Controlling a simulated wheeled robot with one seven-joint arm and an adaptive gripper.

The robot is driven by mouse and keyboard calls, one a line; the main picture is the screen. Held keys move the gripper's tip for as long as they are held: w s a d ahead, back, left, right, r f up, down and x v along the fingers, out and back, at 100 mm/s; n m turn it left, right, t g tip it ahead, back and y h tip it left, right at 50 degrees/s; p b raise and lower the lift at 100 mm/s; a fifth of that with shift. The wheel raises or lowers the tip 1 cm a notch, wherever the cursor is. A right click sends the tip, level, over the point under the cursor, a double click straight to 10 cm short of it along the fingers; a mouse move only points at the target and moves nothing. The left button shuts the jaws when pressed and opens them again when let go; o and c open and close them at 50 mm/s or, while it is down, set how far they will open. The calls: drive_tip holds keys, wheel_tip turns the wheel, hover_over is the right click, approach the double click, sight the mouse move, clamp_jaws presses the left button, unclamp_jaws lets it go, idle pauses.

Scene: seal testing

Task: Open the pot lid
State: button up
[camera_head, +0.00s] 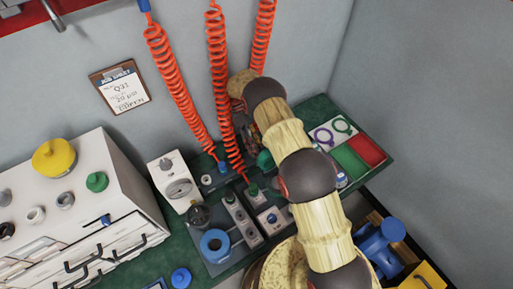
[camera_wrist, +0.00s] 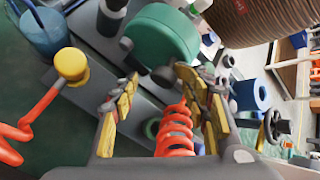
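A green round part (camera_wrist: 165,35), with a dark stub on its near side, is just beyond my fingertips in the wrist view. It may be the pot lid, but I cannot tell for sure. A green rounded part (camera_head: 265,158) shows beside my arm in the head view, partly hidden by it. My gripper (camera_wrist: 157,77) is open, its two yellow-and-grey fingers apart with nothing clearly held between them. The fingertips are close to the green part; I cannot tell if they touch it. In the head view my arm hides most of the gripper.
Red coiled hoses (camera_head: 218,85) hang over the bench, one coil (camera_wrist: 175,130) showing between my fingers. A grey fixture (camera_head: 236,222) and white gauge box (camera_head: 175,182) stand left of my arm. A white cabinet (camera_head: 115,170) is farther left. Red and green trays (camera_head: 350,160) lie right.

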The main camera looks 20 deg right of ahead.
wheel_tip(320, 180, up, 10)
idle(0.7)
idle(0.4)
